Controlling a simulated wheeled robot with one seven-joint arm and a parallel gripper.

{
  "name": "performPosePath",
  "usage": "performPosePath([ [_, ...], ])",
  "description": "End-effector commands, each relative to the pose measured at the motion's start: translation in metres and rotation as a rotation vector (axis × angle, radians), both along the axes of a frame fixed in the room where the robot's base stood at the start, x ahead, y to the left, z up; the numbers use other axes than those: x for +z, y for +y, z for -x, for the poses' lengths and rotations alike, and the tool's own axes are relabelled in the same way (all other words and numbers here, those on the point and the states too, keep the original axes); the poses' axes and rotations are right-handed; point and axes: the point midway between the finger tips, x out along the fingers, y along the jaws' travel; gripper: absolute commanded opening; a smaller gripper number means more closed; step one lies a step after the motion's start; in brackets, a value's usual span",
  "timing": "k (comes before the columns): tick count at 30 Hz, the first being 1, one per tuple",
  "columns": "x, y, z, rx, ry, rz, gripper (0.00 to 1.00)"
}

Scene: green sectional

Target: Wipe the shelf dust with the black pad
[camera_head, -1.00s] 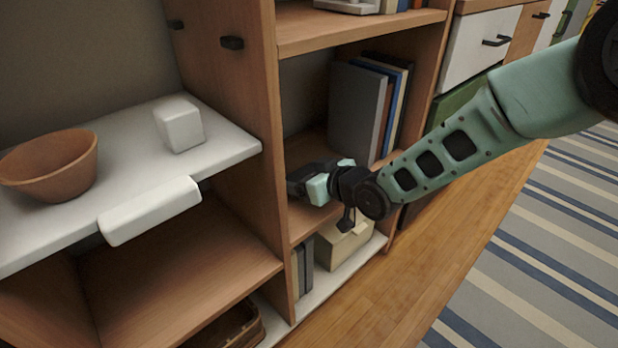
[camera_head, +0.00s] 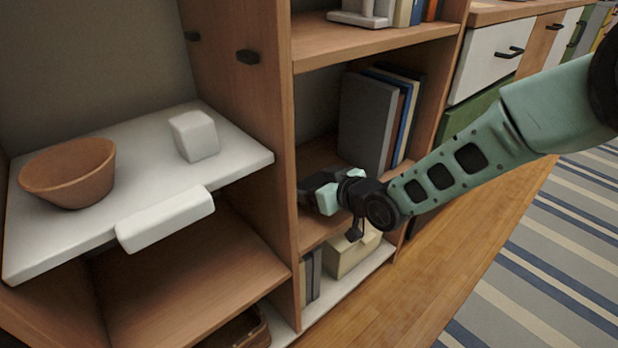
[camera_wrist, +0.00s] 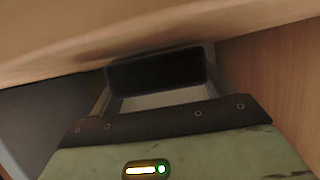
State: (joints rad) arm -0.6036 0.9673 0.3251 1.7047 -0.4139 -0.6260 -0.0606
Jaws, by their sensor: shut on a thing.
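The black pad (camera_wrist: 157,70) is between the fingers of my gripper (camera_wrist: 160,92) in the wrist view, close against a wooden surface. A dark smudge (camera_wrist: 98,54) shows on that surface beside the pad; I cannot tell whether it is dust or shadow. In the head view my gripper (camera_head: 312,196) is inside the middle compartment, over the wooden shelf (camera_head: 318,158) and in front of the books. The pad cannot be made out clearly there, and part of the shelf is hidden by the gripper and the upright panel.
Books (camera_head: 368,122) stand at the compartment's right. A wooden upright (camera_head: 245,120) is close left of my gripper, with a shelf board (camera_head: 375,42) above. A bowl (camera_head: 68,172) and a white cube (camera_head: 194,136) sit on the white shelf (camera_head: 125,140). A beige box (camera_head: 350,255) is below.

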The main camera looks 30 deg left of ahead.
Motion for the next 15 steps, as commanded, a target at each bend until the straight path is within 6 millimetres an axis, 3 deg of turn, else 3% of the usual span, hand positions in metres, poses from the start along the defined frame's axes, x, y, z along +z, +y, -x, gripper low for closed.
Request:
performPosePath([
  [15, -0.001, -0.03, 0.012, 0.0, 0.001, 0.003, 0.56],
])
